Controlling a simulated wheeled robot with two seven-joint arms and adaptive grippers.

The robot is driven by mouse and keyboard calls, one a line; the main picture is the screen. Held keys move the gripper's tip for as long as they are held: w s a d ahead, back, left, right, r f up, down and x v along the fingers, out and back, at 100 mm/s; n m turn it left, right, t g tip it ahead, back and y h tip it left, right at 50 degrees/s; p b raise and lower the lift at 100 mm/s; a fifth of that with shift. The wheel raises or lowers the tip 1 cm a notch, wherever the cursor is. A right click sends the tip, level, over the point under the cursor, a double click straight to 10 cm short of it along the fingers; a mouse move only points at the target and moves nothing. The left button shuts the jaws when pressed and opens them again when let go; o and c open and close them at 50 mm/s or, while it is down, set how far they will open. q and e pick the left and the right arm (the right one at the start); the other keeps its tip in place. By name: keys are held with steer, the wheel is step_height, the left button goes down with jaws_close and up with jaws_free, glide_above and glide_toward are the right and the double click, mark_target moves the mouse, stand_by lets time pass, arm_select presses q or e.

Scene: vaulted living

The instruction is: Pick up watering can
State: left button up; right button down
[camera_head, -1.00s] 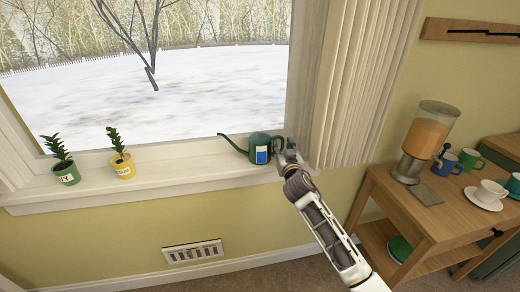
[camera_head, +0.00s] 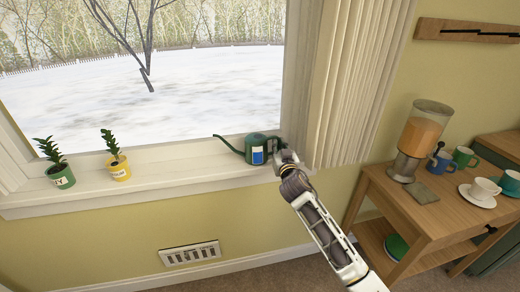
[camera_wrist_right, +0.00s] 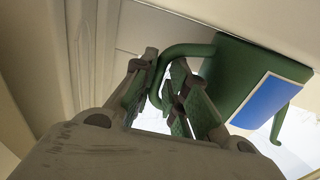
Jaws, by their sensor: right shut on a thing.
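The green watering can (camera_head: 256,147), with a blue and white label and a long spout pointing left, is at the right end of the window sill. My right gripper (camera_head: 284,158) is at its right side and is shut on its handle. In the right wrist view, the fingers of my right gripper (camera_wrist_right: 165,95) close around the green handle, and the can body (camera_wrist_right: 235,75) shows to the right. I cannot tell whether the can's base touches the sill. My left gripper is not in view.
The white sill (camera_head: 160,178) also holds a green pot (camera_head: 62,178) and a yellow pot (camera_head: 119,170) with plants, well to the left. A curtain (camera_head: 355,90) hangs close to my right gripper. A wooden table (camera_head: 425,215) with a dispenser (camera_head: 418,140) and cups stands at right.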

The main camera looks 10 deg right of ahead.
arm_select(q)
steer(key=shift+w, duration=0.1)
arm_select(e)
steer(key=shift+r, duration=0.55)
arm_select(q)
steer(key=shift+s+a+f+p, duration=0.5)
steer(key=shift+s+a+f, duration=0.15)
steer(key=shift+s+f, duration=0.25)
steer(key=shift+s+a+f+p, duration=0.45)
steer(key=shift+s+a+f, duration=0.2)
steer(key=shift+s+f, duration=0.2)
arm_select(e)
step_height(320, 180, up, 9)
steer(key=shift+f, duration=0.1)
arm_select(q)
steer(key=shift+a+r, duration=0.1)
